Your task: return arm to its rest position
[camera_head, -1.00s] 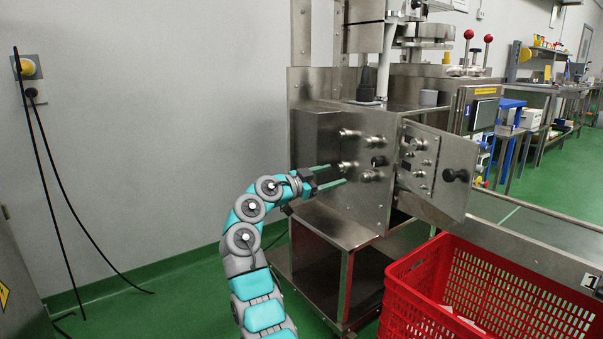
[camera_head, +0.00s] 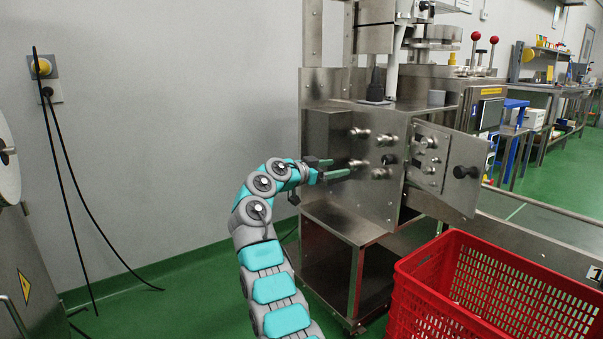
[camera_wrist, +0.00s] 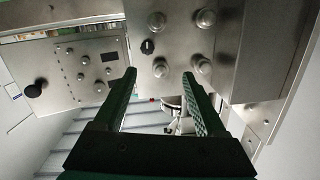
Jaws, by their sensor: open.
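My teal and grey arm rises from the bottom of the head view and bends toward the steel machine. My gripper (camera_head: 338,168) is at its end, in front of the machine's knobbed front panel (camera_head: 345,205). In the wrist view my gripper (camera_wrist: 160,85) shows two dark fingers spread apart with nothing between them. Several round metal knobs and a black knob (camera_wrist: 148,47) lie beyond the fingertips. From the wrist view I cannot tell the exact gap to the panel.
A hinged control panel (camera_head: 445,168) with a black handle stands open at the right. A red crate (camera_head: 420,300) sits at the lower right. A wall socket with black cables (camera_head: 47,90) is at the left. Green floor shows between wall and arm.

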